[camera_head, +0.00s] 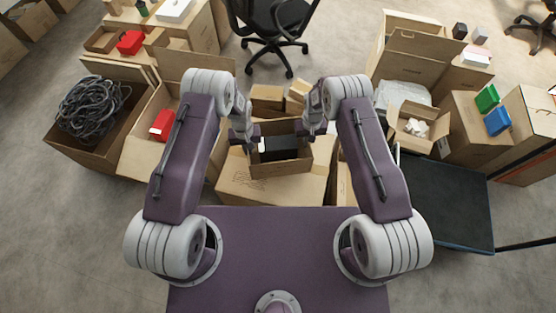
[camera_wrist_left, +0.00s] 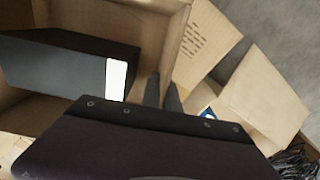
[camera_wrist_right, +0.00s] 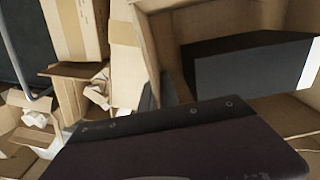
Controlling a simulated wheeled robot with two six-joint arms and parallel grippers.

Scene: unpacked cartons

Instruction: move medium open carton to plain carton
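The medium open carton (camera_head: 283,168) is in the middle of the head view, with a dark box with a white end inside it. It also shows in the left wrist view (camera_wrist_left: 160,40) and the right wrist view (camera_wrist_right: 150,40). My left gripper (camera_head: 254,139) is at its left wall, the fingers closed about the wall's edge. My right gripper (camera_head: 311,130) is likewise closed on the right wall. A larger closed carton (camera_head: 240,193) with printed lines lies under or just below it; I cannot tell whether they touch. I cannot tell which carton is the plain one.
Two small cartons (camera_head: 267,98) stand behind. A carton of cables (camera_head: 92,108) and one with a red box (camera_head: 162,124) are on the left. An open carton with crumpled paper (camera_head: 415,129) and a dark platform cart (camera_head: 446,205) are on the right. An office chair (camera_head: 272,20) stands at the back.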

